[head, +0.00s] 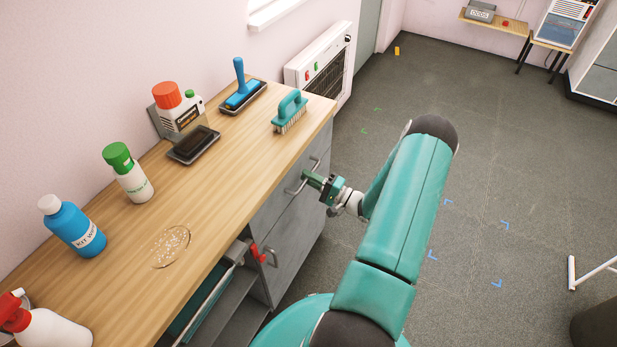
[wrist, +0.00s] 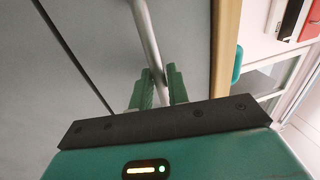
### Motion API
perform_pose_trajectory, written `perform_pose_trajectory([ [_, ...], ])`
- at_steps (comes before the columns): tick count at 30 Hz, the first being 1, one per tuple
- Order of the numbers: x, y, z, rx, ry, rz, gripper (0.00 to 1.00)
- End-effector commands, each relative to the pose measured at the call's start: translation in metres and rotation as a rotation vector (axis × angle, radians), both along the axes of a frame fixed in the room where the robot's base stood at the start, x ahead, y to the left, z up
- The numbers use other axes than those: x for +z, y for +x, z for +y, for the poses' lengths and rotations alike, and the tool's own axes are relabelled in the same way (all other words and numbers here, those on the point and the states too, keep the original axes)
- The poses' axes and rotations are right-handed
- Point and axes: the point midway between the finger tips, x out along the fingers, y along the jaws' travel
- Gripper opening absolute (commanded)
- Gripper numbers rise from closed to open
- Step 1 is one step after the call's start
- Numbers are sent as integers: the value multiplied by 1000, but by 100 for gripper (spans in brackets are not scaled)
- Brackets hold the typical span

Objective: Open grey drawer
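The grey drawer (head: 272,213) is in the cabinet under the wooden worktop, its front appearing flush with the cabinet. Its metal bar handle (head: 294,190) is near my gripper (head: 314,180) in the head view. In the wrist view, the handle (wrist: 148,38) runs down between the two green fingers of my gripper (wrist: 159,85). The fingers lie close on both sides of the bar and appear shut on it. The grey front (wrist: 185,45) fills much of the wrist view.
A lower grey front has its own handle (head: 271,258), with a red item (head: 256,253) beside it. Open shelves are left of it. The worktop (head: 215,195) holds bottles, brushes and a dark tray (head: 194,145). The floor (head: 480,150) to the right is mostly clear.

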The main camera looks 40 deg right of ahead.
Motion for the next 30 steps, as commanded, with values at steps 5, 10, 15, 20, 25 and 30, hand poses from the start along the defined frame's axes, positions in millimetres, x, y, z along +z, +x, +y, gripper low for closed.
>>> perform_pose_trajectory([
  [5,1,5,2,1,-1,1,17],
  [10,1,5,2,1,0,0,17],
  [15,1,5,2,1,0,0,0],
  [20,1,5,2,1,0,0,0],
  [25,1,4,2,0,0,0,0],
  [30,1,2,1,-1,0,0,0],
])
